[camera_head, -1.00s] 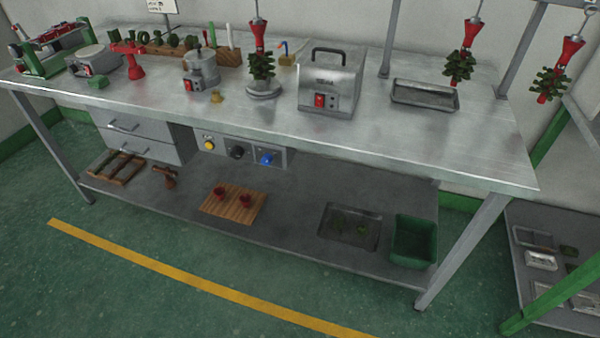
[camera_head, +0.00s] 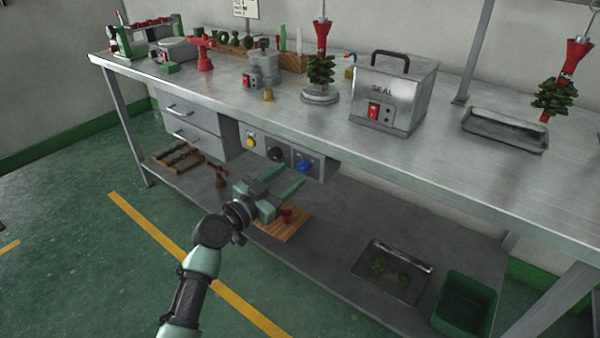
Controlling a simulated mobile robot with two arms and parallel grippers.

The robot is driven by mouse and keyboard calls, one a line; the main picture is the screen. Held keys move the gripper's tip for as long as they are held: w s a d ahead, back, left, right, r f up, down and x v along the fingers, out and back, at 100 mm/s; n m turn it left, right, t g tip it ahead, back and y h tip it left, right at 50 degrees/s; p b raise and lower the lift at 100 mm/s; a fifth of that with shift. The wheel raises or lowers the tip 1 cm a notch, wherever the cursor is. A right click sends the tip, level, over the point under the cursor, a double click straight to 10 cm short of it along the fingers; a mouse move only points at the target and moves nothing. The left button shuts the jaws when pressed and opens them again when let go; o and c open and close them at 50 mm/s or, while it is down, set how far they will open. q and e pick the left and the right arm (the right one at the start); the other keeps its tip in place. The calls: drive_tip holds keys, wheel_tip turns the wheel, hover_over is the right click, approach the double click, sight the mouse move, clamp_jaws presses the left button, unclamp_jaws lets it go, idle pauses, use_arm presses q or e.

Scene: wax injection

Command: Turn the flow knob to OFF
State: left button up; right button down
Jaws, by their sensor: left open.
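A grey control panel (camera_head: 262,143) is mounted under the front edge of the steel workbench. It carries a yellow button or knob (camera_head: 251,143), a black round knob (camera_head: 275,154) and a blue knob (camera_head: 304,166). The lettering on the panel is too small to read, so I cannot tell which is the flow knob or its setting. My left gripper (camera_head: 291,177) is open and empty, with its green fingers pointing up and right, just below the black and blue knobs in the picture. I cannot see it touching either. My right gripper is not in view.
The workbench top (camera_head: 440,160) holds a sealer box (camera_head: 395,92), a shallow metal tray (camera_head: 505,130) and red-and-green wax trees (camera_head: 321,68). Drawers (camera_head: 190,122) are left of the panel. The lower shelf holds a wooden board (camera_head: 290,230), a metal tray (camera_head: 391,272) and a green bin (camera_head: 466,303).

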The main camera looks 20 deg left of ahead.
sight(300, 168)
use_arm(q)
drive_tip(key=shift+x, duration=1.7)
clamp_jaws()
